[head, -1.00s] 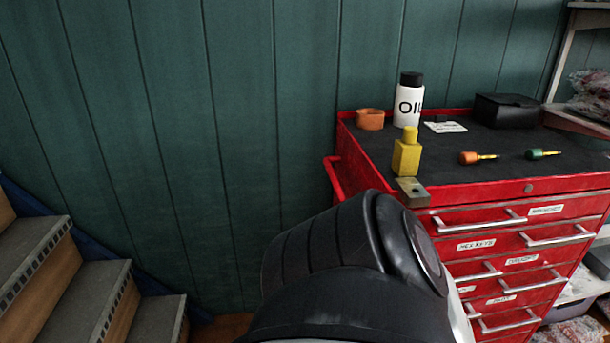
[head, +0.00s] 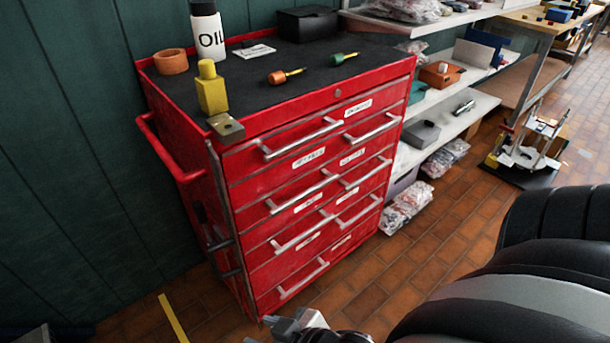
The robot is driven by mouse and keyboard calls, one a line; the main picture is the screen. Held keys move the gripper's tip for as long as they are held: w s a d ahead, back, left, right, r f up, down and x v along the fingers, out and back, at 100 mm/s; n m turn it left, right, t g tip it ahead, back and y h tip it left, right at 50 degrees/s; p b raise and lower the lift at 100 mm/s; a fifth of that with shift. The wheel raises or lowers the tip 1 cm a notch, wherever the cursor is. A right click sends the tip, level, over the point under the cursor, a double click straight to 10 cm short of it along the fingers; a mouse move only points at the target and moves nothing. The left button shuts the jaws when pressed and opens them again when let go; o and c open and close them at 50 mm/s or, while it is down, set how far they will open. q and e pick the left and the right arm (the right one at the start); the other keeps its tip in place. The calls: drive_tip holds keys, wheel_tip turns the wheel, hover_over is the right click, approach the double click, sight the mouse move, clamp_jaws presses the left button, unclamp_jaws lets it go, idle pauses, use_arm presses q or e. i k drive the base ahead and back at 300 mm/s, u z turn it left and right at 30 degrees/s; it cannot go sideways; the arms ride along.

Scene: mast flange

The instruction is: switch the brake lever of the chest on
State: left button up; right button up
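The red tool chest (head: 300,180) stands against the green wall, with labelled drawers facing me. Along its left front edge runs a thin upright grey bar (head: 217,185). Low on that side are small dark handle-like parts (head: 221,244); I cannot tell for certain which part is the brake lever or how it is set. My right gripper (head: 290,326) shows at the bottom edge, in front of the chest's foot and partly cut off. Whether its fingers are open cannot be made out. My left gripper is out of view.
On the chest top are an oil bottle (head: 208,32), a yellow bottle (head: 211,88), an orange ring (head: 171,62), screwdrivers and a black box (head: 307,22). A red side handle (head: 165,150) sticks out left. Shelves (head: 450,118) stand to the right. Brick floor (head: 400,265) is open in front.

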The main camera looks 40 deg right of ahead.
sight(197, 207)
drive_tip(key=z, duration=0.55)
drive_tip(key=k, duration=0.65)
drive_tip(key=z, duration=0.65)
drive_tip(key=i, duration=1.2)
drive_tip(key=u, duration=0.6)
